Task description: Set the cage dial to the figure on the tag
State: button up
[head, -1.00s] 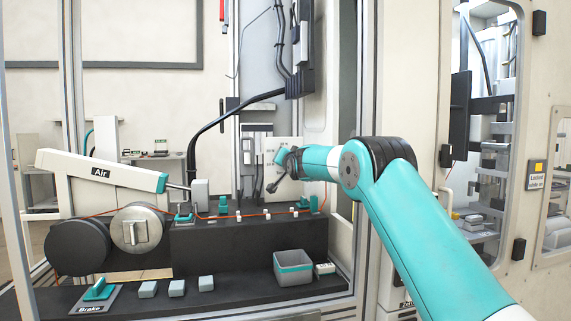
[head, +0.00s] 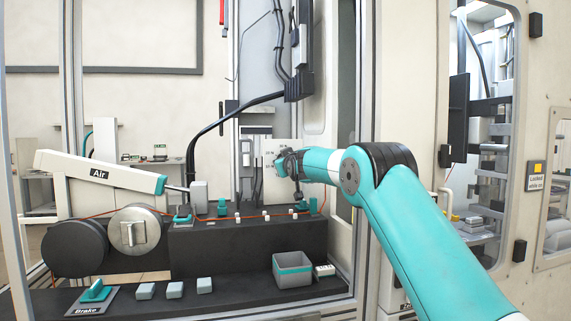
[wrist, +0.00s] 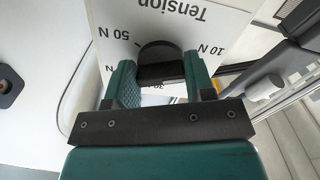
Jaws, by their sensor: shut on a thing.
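The dial is a dark knob (wrist: 158,58) on a white plate (wrist: 205,18) lettered "Tension", which appears upside down in the wrist view. "50 N" shows left of the knob and "10 N" right; a figure below is partly hidden. My gripper (wrist: 161,76) has its teal fingers on both sides of the knob, shut on it. In the head view the plate (head: 269,153) stands at the back of the cage, with my gripper (head: 282,165) against it. Which figure the knob points to cannot be told. I cannot make out a tag with a figure.
A dark bench carries a spool (head: 136,231), an orange wire (head: 245,216) and an "Air" arm (head: 100,172). A grey bin (head: 292,270), small grey blocks (head: 175,290) and a "Brake" lever (head: 97,291) are in front. The cage's post stands close beside my arm.

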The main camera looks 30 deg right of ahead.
jog(key=shift+f+n, duration=0.1)
jog(key=shift+n, duration=0.7)
jog(key=o, duration=0.9)
jog(key=shift+d, duration=0.1)
notch_tip(320, 180, up, 20)
jog(key=p, duration=0.8)
